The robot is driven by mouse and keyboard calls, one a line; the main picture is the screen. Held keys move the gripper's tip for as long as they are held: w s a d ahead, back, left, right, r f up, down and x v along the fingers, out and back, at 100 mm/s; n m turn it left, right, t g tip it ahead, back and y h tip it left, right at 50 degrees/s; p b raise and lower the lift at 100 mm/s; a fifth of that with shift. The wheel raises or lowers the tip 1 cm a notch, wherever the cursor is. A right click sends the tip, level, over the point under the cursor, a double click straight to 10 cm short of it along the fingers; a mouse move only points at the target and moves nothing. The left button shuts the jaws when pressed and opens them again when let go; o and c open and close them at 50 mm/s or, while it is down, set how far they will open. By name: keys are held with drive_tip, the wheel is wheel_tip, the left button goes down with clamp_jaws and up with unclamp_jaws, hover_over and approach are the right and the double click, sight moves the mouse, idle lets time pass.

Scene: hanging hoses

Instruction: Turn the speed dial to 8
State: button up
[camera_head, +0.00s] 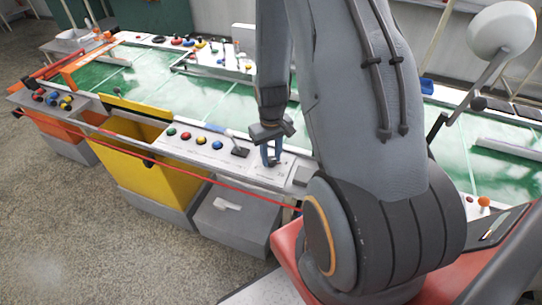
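My gripper (271,157) points down at the right part of a white control panel (222,163) on the near edge of the green-topped line. Its fingertips are at or just above the panel surface, small and partly hidden, so I cannot tell if they are open, shut or touching anything. I cannot make out the speed dial or its numbers; the gripper covers that part of the panel. Left of the gripper, the panel has a lever with a black base (240,151) and a row of green, red, yellow and blue buttons (201,140).
A yellow bin (150,160) and a grey drawer box (232,217) stand below the panel. A red cord (190,174) runs along the front. Another button panel (52,100) is at left. A round white head on a stalk (500,30) rises at right. The floor at left is clear.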

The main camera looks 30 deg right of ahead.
sight(271, 159)
drive_tip(key=shift+c, duration=0.7)
drive_tip(key=shift+m, duration=0.4)
drive_tip(key=o, duration=1)
drive_tip(key=shift+o, duration=0.2)
drive_tip(key=shift+r, duration=0.15)
drive_tip(key=shift+r+b, duration=0.9)
drive_tip(key=shift+r, duration=2.9)
